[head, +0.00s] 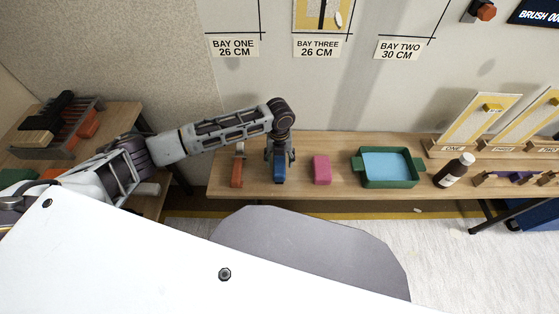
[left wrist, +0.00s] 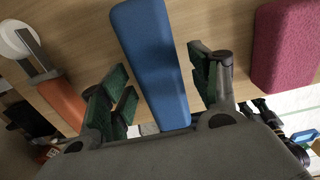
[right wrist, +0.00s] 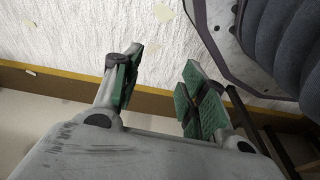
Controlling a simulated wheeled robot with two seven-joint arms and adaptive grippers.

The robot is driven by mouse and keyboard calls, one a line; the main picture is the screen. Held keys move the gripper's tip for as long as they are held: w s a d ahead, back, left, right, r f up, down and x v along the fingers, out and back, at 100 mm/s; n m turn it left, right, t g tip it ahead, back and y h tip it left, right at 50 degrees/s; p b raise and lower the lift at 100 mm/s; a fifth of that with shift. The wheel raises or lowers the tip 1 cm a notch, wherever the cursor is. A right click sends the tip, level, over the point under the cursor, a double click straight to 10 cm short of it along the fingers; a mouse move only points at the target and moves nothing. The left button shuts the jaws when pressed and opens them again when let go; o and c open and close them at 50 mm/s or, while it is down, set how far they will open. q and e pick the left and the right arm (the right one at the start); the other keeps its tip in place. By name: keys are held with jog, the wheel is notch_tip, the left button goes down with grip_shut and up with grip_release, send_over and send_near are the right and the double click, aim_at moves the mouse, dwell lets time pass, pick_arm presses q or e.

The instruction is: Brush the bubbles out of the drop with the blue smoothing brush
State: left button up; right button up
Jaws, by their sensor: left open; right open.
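The blue smoothing brush (head: 280,172) lies on the wooden bench, under my left gripper (head: 279,152). In the left wrist view the blue brush (left wrist: 153,62) runs between the two green-padded fingers of my left gripper (left wrist: 160,88), with gaps on both sides. The left gripper is open and holds nothing. The papered drop (head: 320,14) on the wall above the BAY THREE label shows only its lower part; bubbles cannot be made out. My right gripper (right wrist: 160,90) is open and empty in the right wrist view, over the floor; it does not show in the head view.
An orange-handled tool (head: 237,167) lies left of the brush and a pink block (head: 321,169) lies right of it. Further right are a green tray (head: 388,183) with blue inside, a dark bottle (head: 454,170) and sample stands (head: 471,125). A side table (head: 120,116) holds a rack at left.

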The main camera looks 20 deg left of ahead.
aim_at(279, 159)
pick_arm(q)
notch_tip(279, 159, up, 10)
jog(key=shift+p, duration=1.05)
jog(key=shift+r, duration=0.55)
pick_arm(e)
notch_tip(279, 159, down, 6)
jog(key=s+d, duration=0.1)
jog(key=d, duration=0.2)
jog(key=shift+s+r, duration=0.2)
jog(key=shift+s, duration=0.2)
pick_arm(q)
jog(key=shift+s, duration=0.1)
pick_arm(e)
jog(key=shift+s, duration=0.1)
